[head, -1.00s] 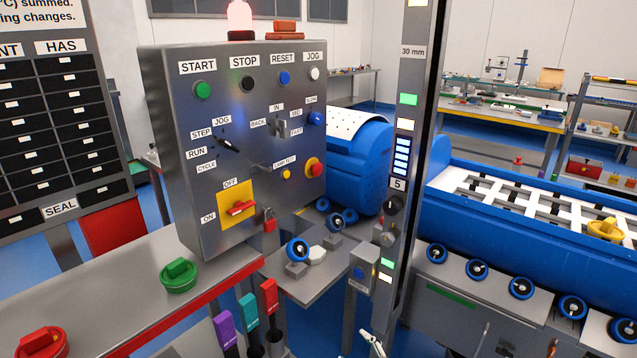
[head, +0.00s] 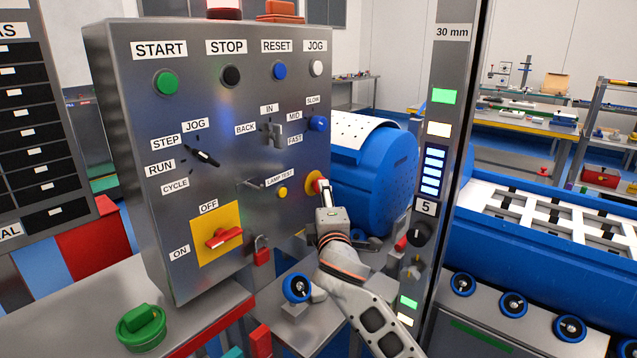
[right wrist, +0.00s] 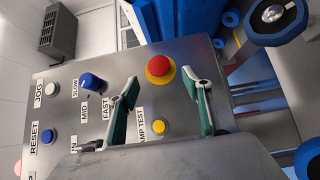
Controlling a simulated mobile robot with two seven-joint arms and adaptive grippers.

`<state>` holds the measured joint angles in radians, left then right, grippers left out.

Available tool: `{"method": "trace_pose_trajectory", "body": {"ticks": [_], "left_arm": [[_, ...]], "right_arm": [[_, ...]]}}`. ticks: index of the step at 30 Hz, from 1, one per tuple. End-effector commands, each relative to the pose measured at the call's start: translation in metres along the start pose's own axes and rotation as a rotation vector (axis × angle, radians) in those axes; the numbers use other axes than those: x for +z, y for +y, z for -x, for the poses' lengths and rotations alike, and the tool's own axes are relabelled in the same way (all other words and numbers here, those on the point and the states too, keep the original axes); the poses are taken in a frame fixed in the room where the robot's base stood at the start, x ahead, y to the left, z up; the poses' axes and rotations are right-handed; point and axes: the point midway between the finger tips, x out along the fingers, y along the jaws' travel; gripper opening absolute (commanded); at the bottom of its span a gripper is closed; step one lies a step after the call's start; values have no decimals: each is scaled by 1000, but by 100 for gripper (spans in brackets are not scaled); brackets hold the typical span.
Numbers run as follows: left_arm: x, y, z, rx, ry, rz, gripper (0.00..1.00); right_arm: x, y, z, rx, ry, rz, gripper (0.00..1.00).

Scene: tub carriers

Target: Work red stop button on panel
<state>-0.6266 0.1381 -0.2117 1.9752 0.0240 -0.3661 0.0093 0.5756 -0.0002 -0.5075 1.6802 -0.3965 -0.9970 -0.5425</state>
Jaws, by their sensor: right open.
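The control panel (head: 120,110) stands at the left of the head view. Its red mushroom button on a yellow ring (head: 313,183) is near the panel's lower right edge, partly hidden by my right gripper (head: 325,192). In the right wrist view the red button (right wrist: 160,67) shows whole, just ahead of and between the two fingertips (right wrist: 160,77). The right gripper is open and empty. Whether a finger touches the button cannot be told. My left gripper is not in view.
A yellow lamp test button (right wrist: 159,126) sits close to the red one. A red padlock (head: 261,252), a red switch on a yellow plate (head: 213,222) and a black STOP button (head: 231,76) share the panel. A grey post (head: 447,120) stands right of my arm.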

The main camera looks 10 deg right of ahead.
Motion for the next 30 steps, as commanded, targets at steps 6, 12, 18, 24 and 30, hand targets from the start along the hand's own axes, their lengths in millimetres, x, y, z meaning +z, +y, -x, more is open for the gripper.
{"method": "trace_pose_trajectory", "body": {"ticks": [6,12,18,24,30], "left_arm": [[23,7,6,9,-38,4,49],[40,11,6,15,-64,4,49],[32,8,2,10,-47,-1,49],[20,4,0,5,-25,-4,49],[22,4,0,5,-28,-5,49]], "right_arm": [[0,0,-18,1,-2,3,49],[0,0,-49,0,-2,3,49],[0,-1,-70,0,-1,2,49],[0,0,-78,0,0,0,49],[0,0,-78,0,0,0,49]]}}
